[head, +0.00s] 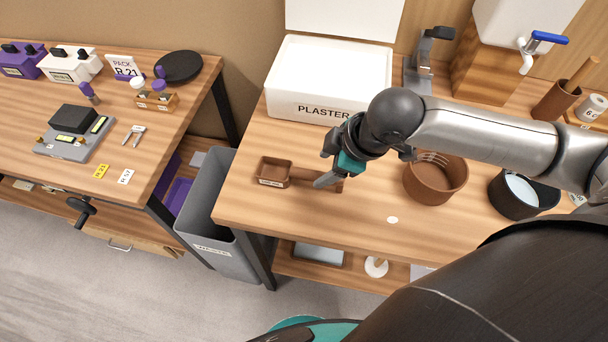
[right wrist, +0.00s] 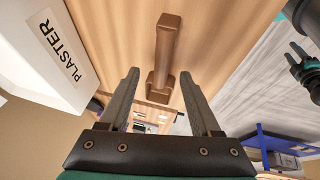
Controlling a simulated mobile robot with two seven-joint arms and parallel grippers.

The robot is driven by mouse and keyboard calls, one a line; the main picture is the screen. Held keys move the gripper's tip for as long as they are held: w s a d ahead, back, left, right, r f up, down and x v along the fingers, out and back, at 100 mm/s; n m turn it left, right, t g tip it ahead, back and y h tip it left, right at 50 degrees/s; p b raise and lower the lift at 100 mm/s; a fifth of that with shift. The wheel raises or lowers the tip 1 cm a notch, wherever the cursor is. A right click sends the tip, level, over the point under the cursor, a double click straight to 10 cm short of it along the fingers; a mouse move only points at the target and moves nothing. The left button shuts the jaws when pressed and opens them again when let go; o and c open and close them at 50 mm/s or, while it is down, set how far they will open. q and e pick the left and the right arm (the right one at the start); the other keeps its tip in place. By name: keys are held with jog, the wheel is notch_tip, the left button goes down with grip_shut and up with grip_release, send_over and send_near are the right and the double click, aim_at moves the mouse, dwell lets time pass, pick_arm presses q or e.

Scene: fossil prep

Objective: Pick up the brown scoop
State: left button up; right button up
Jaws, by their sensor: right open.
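The brown scoop (head: 272,182) lies on the right-hand wooden table, in front of the plaster box. Its square bowl is to the left and its handle runs right. My right gripper (head: 327,182) is over the handle, and its finger and wrist hide part of it. In the right wrist view the scoop (right wrist: 166,45) shows between and beyond the two spread fingers (right wrist: 158,75), with nothing gripped. I cannot tell the exact height of the fingers above the handle. A dark and teal part at the right edge of that view looks like my left gripper (right wrist: 303,68); its jaws are unclear.
The white plaster box (head: 310,82) stands behind the scoop. A brown round tub (head: 434,195) and a black bowl (head: 513,204) are to the right. A grey bin (head: 222,220) stands in the gap left of the table. The table front is mostly clear, with a white disc (head: 392,220).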

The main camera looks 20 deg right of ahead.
aim_at(309, 173)
jog(key=shift+w+a+f+b, duration=0.15)
jog(key=shift+w+a+f, duration=0.25)
jog(key=shift+f, duration=0.3)
jog(key=shift+w+a+f+b, duration=0.2)
jog(key=shift+w+a+f, duration=0.15)
jog(key=shift+f, duration=0.35)
jog(key=shift+w+a+f+b, duration=0.15)
jog(key=shift+w+a+f, duration=0.25)
jog(key=shift+f, duration=0.3)
grip_shut()
